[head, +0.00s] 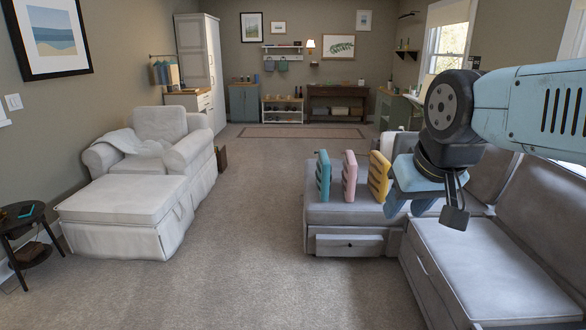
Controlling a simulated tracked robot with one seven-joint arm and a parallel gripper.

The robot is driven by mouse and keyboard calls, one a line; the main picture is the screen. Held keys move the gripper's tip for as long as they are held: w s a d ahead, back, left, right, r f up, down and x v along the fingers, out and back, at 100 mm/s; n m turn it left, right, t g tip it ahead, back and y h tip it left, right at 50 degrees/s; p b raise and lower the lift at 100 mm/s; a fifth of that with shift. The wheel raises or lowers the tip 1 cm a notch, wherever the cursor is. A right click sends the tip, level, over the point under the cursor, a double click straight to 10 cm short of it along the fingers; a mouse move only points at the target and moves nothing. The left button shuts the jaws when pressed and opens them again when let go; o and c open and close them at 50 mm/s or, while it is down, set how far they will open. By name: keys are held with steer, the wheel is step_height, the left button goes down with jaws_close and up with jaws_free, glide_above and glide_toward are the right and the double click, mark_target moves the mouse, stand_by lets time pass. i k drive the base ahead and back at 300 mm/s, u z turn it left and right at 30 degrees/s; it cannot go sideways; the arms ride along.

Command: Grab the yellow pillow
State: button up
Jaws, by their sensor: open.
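The yellow pillow (379,176) stands upright on the grey sofa's chaise (340,210), at the right end of a row. A pink pillow (349,176) and a teal pillow (323,176) stand to its left, with small gaps between them. My gripper (425,208) is at the end of my light blue arm, which enters from the right. It appears just right of the yellow pillow in the picture and partly overlaps its right side. The jaws are open, and nothing shows held in them. Whether the gripper touches the pillow cannot be told from this view.
The sofa's long seat (480,265) fills the lower right. A white armchair (150,140) and ottoman (125,215) stand at left, beside a small dark side table (35,240). Open carpet (250,240) lies between them and the sofa. Cabinets line the far wall.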

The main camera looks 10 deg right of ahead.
mark_target(378, 181)
steer(key=z, duration=0.2)
steer(key=i, duration=2.05)
steer(key=z, duration=0.5)
steer(key=i, duration=1.35)
steer(key=z, duration=0.15)
